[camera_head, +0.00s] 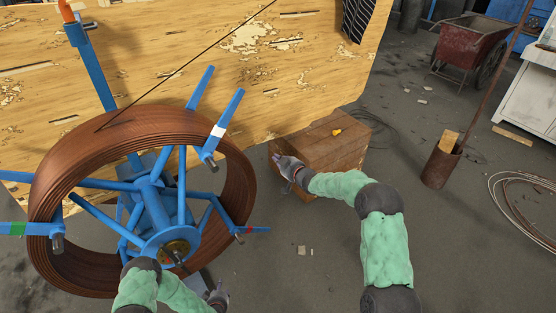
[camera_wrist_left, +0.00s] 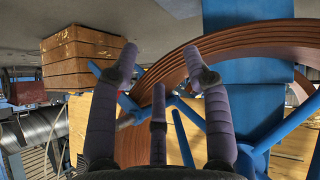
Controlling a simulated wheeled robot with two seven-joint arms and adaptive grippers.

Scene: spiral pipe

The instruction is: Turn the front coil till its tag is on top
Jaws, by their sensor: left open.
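The front coil (camera_head: 85,150) is a broad ring of brown pipe around a blue spoked reel (camera_head: 155,210). I cannot tell which is the tag. My left gripper (camera_head: 217,293) is below the reel's hub at the bottom edge; its fingers are spread and empty in the left wrist view (camera_wrist_left: 163,75), with the coil (camera_wrist_left: 270,40) beyond them. My right gripper (camera_head: 283,164) is by the wooden crate, right of the coil; its fingers are too small to judge.
The wooden crate (camera_head: 325,155) carries a small yellow item (camera_head: 337,132). A worn yellow panel (camera_head: 150,60) stands behind the reel. Floor at lower right is mostly clear.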

